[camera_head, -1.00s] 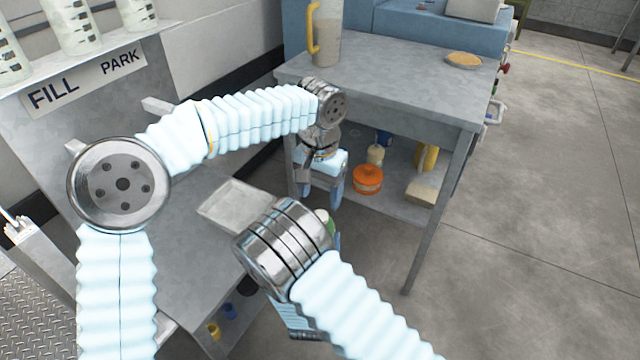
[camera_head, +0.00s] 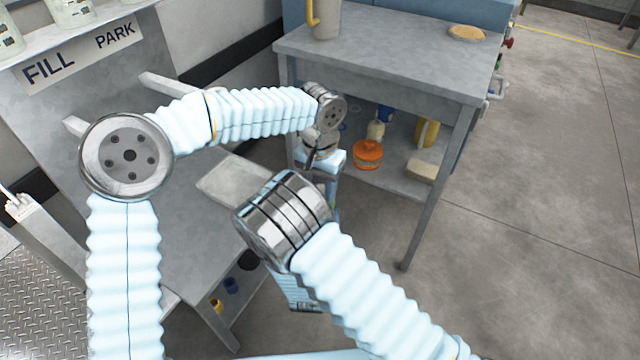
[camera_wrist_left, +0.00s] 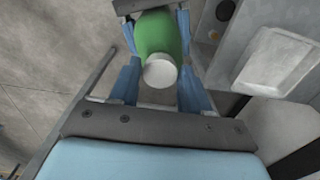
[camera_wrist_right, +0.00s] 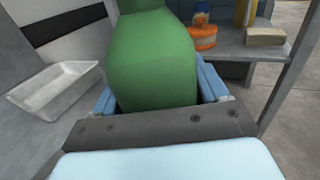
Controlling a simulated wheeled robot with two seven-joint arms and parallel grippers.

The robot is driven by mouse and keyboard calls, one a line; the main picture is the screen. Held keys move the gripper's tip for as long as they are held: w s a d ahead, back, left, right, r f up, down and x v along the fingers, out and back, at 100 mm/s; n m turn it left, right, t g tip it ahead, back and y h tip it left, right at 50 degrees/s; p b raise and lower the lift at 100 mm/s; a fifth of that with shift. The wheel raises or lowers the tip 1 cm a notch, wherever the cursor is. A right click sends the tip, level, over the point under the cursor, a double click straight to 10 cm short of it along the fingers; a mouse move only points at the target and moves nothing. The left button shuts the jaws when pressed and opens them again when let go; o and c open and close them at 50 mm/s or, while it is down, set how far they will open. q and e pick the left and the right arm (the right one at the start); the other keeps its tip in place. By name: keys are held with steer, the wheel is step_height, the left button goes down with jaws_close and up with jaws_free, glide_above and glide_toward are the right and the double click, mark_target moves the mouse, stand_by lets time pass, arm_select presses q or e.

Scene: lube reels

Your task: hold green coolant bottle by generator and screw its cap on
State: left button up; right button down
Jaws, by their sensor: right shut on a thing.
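The green coolant bottle (camera_wrist_right: 150,65) stands large between the fingers of my right gripper (camera_wrist_right: 157,88), which is shut on its body. In the left wrist view the green bottle (camera_wrist_left: 160,35) shows from above, with a white cap (camera_wrist_left: 160,73) at its top. My left gripper (camera_wrist_left: 159,88) is open, its blue fingers on either side of the cap with slight gaps. How the cap sits on the neck cannot be told. In the head view the left gripper (camera_head: 330,190) is partly covered by my right wrist, and the bottle is hidden.
A grey workbench (camera_head: 400,65) carries a jug (camera_head: 326,20) and a yellow dish (camera_head: 466,33). Its lower shelf holds an orange container (camera_head: 368,154) and a tan block (camera_head: 421,172). A pale tray (camera_head: 232,180) lies left of my wrists. Open floor lies right.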

arm_select(q)
steer(key=c, duration=0.5)
steer(key=o, duration=1.3)
step_height(320, 180, up, 12)
